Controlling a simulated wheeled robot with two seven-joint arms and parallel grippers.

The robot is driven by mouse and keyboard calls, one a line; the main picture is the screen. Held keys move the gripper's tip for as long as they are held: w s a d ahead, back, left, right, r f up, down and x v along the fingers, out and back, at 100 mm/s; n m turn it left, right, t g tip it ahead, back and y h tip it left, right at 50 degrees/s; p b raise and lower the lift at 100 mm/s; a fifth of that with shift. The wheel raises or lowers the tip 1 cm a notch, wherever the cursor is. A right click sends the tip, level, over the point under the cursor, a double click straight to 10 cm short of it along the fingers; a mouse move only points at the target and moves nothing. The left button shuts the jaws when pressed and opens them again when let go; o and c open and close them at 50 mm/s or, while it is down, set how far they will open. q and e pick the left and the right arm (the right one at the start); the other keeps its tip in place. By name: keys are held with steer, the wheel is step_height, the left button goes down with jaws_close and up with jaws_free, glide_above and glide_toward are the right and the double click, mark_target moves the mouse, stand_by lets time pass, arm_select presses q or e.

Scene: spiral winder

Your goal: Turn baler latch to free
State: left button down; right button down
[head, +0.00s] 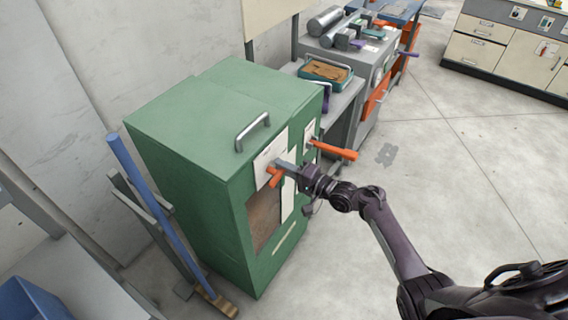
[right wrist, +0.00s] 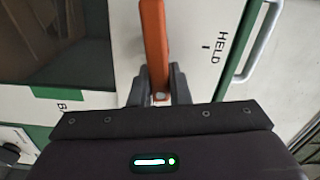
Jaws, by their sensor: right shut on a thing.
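The baler is a green cabinet (head: 190,110) with a metal handle on top and white panels on its front. An orange latch lever (head: 274,178) sits on a white front panel. My right gripper (head: 285,168) is at this lever and is shut on it. My left gripper is not in view.
A second orange handle (head: 335,150) sticks out from the cabinet's front, behind my right gripper. A blue pole (head: 150,200) leans left of the cabinet. A grey bench (head: 345,95) with a tray stands behind. The floor (head: 450,150) to the right is clear.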

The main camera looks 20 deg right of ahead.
steer(key=shift+f+m, duration=0.2)
steer(key=shift+m, duration=0.8)
steer(key=shift+f, duration=0.1)
steer(key=c, duration=1.4)
jaws_free()
steer(key=shift+d, duration=0.1)
steer(key=shift+o, duration=0.2)
steer(key=v, duration=0.7)
steer(key=shift+s+d, duration=0.2)
steer(key=shift+s, duration=0.1)
